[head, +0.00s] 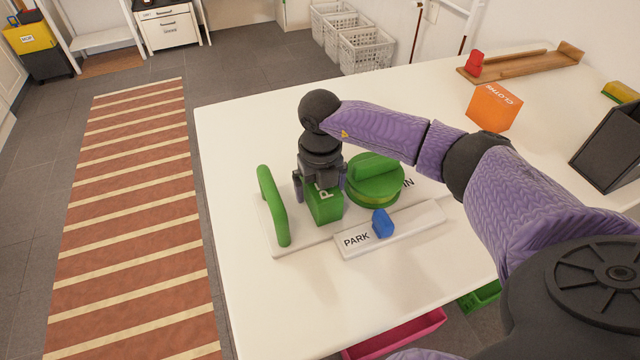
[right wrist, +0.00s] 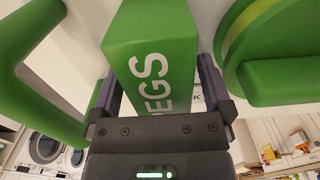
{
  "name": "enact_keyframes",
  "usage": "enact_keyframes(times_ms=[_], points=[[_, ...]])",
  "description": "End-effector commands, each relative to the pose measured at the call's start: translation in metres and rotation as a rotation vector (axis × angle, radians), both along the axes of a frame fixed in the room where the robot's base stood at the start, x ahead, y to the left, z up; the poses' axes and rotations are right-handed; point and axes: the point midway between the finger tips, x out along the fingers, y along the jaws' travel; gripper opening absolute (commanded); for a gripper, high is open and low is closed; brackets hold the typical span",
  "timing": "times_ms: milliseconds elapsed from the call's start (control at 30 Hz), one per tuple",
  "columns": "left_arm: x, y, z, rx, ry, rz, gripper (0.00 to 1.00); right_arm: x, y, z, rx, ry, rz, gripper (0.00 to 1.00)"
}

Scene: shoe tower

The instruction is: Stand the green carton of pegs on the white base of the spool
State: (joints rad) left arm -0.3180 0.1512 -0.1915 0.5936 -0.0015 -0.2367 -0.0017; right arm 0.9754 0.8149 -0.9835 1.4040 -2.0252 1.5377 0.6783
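The green carton of pegs (head: 325,208) stands upright on the white base (head: 284,248), between a green upright post (head: 272,205) and the round green spool drum (head: 376,184). The carton also shows in the right wrist view (right wrist: 150,55), with its white PEGS lettering towards me. My right gripper (head: 320,187) points down over the carton, one finger on each side. Narrow gaps show between the fingers (right wrist: 160,90) and the carton, so it looks open around it. The carton's lower edge is partly hard to see. My left gripper is not in view.
A white strip marked PARK (head: 415,222) with a blue block (head: 382,222) lies in front of the spool. An orange box (head: 493,106), a wooden tray (head: 530,64) with a red object and a dark bin (head: 610,145) stand farther right. The table's left part is clear.

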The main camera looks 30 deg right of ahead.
Motion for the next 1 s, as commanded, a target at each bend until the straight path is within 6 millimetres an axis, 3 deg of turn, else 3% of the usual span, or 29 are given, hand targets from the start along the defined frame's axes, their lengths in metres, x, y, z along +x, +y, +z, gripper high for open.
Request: enact_keyframes(times_ms=[233, 500, 633, 767, 1000], points=[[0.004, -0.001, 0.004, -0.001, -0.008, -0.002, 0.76, 0.000, 0.000, 0.010, 0.000, -0.002, 0.000, 1.00], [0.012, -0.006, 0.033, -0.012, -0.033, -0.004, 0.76, 0.000, 0.000, 0.086, 0.000, -0.006, 0.001, 1.00], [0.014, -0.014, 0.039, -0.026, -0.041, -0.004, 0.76, 0.000, 0.000, 0.112, 0.000, -0.004, 0.000, 1.00], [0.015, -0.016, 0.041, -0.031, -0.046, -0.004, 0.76, 0.000, 0.000, 0.123, 0.000, -0.001, 0.000, 1.00], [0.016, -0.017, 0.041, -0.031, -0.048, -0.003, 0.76, 0.000, 0.000, 0.123, 0.000, 0.000, 0.000, 1.00]])
